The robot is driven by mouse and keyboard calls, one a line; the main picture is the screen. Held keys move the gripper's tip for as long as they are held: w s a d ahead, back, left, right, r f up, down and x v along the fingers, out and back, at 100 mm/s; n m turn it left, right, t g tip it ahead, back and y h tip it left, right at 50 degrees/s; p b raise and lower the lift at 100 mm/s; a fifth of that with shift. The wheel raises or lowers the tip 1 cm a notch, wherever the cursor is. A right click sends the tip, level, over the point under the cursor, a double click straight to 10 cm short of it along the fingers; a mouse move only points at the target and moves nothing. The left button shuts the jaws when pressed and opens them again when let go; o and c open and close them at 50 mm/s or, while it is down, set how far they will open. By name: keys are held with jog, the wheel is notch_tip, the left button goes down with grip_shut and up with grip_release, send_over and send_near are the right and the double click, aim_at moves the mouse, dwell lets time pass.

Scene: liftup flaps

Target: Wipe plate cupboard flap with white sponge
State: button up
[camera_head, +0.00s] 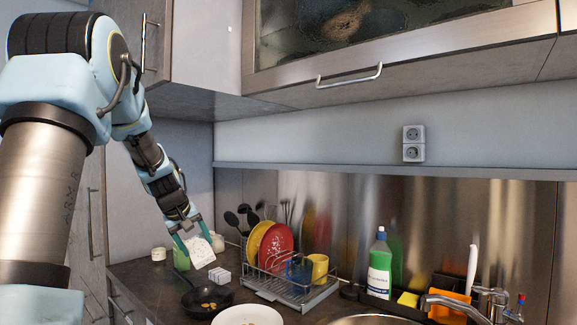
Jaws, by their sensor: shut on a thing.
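My gripper (194,240) is at the end of my arm, left of the dish rack and above the counter. Its teal fingers point down and are shut on a white, flat, square-looking thing, which I take to be the white sponge (203,254). The sponge is tilted and held in the air above the pan. The cupboard flap (503,27) is at the top right, closed, with a metal frame, a dark glass pane and a bar handle (350,77). A brownish smudge (345,22) shows on the glass. The flap's upper part is out of view.
A dark pan (205,300) and a white plate (247,317) stand below the gripper. A dish rack (290,290) holds red and yellow plates and mugs. A green soap bottle (380,265) and tap (455,305) are at the right. Space below the flap is free above the rack.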

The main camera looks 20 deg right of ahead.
jog(key=s+d+r+t+h, duration=0.15)
jog(key=d+r, duration=0.35)
jog(key=r, duration=0.5)
jog(key=s+d+r+m+t+h+b, duration=0.15)
jog(key=d+r, duration=0.25)
jog(key=r, duration=0.7)
jog(key=d+r+t+h, duration=0.25)
jog(key=d+r, duration=0.25)
jog(key=r, duration=0.5)
jog(key=s+d+r+m+g+h, duration=0.1)
jog(key=s+d+r+m+h, duration=0.15)
jog(key=s+r, duration=0.85)
jog(key=s+d+r+m+g+h, duration=0.1)
jog(key=s+d+r+h, duration=0.3)
jog(key=s+r, duration=0.75)
jog(key=shift+w+d+r+p, duration=0.4)
jog(key=shift+w+d+r, duration=0.25)
jog(key=shift+w, duration=0.45)
jog(key=shift+w+d+r+p, duration=0.4)
jog(key=shift+w+d, duration=0.4)
jog(key=shift+w, duration=0.3)
jog(key=shift+w+d+r+p, duration=0.35)
jog(key=shift+w+d+r, duration=0.3)
jog(key=shift+w, duration=0.45)
jog(key=shift+p+x, duration=0.4)
jog(key=shift+x, duration=0.5)
jog(key=shift+s+f, duration=0.1)
